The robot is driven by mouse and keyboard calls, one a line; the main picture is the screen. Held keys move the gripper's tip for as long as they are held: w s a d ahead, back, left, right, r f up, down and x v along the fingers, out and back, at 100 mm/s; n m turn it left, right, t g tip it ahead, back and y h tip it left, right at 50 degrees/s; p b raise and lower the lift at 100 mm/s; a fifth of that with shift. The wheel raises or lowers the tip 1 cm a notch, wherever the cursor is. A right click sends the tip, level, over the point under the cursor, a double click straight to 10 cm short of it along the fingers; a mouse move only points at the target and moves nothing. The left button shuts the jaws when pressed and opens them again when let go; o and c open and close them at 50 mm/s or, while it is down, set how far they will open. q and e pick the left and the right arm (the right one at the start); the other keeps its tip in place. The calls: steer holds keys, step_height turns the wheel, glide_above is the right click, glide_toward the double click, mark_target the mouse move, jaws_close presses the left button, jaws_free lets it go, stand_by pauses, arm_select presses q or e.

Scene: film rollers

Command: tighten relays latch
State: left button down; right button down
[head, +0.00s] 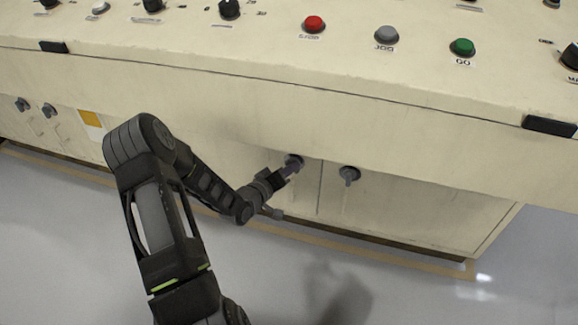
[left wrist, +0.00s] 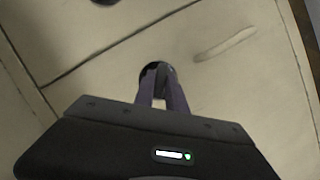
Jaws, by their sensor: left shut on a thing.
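My left gripper (head: 286,172) reaches in from the left to the lower front of the cream console. It is shut on a dark round latch (head: 294,160) beside a door seam. In the left wrist view the two fingers (left wrist: 162,92) close on the raised grip of this latch (left wrist: 157,70); the fingers hide part of it. A second latch (head: 349,174) sits just to the right across the seam, free of any gripper. Part of a dark round thing, likely that latch, shows at the top edge of the left wrist view (left wrist: 104,2). My right gripper is not in view.
The console top (head: 400,70) overhangs the doors and carries a red button (head: 314,24), a grey button (head: 386,35) and a green button (head: 462,47). Two more latches (head: 49,110) are at the far left. The floor (head: 400,295) in front is clear.

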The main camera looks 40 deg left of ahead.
arm_select(q)
steer(key=m, duration=0.1)
steer(key=m+g+y, duration=0.1)
steer(key=shift+w+d+r+m, duration=0.1)
steer(key=shift+d+m, duration=0.05)
steer(key=shift+m, duration=0.25)
steer(key=m+g+y+b, duration=0.1)
steer(key=m+y, duration=0.1)
steer(key=m, duration=0.1)
steer(key=shift+y, duration=0.3)
steer(key=shift+m, duration=0.3)
steer(key=c, duration=1.4)
jaws_free()
steer(key=p+v, duration=0.2)
steer(key=v, duration=0.6)
